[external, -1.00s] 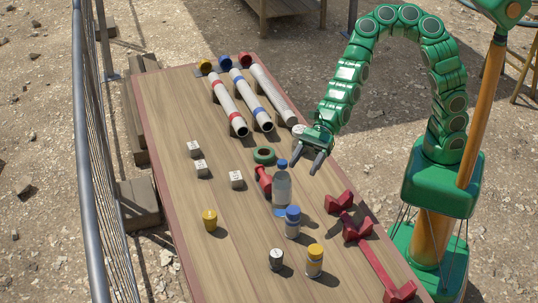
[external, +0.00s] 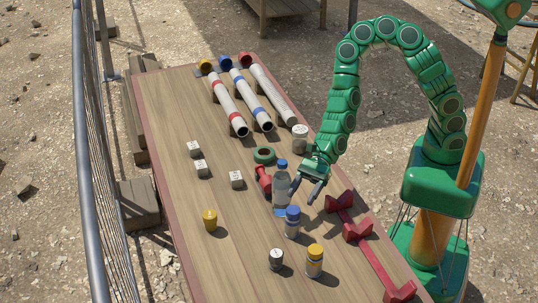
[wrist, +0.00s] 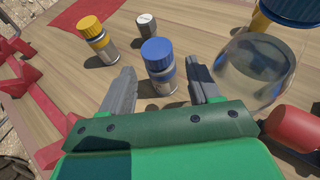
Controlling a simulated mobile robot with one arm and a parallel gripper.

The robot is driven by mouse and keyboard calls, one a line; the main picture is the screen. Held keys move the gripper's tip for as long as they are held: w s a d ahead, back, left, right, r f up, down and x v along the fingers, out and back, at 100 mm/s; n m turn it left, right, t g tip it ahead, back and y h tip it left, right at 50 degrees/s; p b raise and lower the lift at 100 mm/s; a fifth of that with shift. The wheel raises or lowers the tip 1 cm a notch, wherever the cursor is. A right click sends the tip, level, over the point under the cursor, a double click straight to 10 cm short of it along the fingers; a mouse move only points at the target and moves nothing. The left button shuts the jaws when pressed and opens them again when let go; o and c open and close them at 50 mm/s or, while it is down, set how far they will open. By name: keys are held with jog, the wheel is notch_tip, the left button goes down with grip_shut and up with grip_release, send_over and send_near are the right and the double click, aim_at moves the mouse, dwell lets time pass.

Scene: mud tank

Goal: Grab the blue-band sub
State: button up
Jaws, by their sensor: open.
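A pale tube with blue bands (external: 248,97) lies on the table at the back, between two other pale tubes, in the external view. A small jar with a blue cap and blue band (external: 292,222) stands upright near the front. In the wrist view this jar (wrist: 163,82) shows ahead, between the two finger lines. My gripper (external: 304,193) is open and empty, above the table and just behind the jar, beside the clear bottle. In the wrist view my gripper (wrist: 162,78) has its fingers apart, with no contact visible.
A clear bottle (external: 282,191) stands close to my gripper; it shows at right in the wrist view (wrist: 250,78). The left front is mostly clear.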

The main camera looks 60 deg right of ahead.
aim_at(297, 207)
jog(key=shift+x, duration=1.2)
jog(key=shift+s+f+x, duration=0.1)
jog(key=shift+x, duration=0.6)
jog(key=shift+s+f+x, duration=0.1)
jog(key=shift+s+x, duration=0.05)
jog(key=shift+x, duration=1.6)
jog(key=c, duration=1.1)
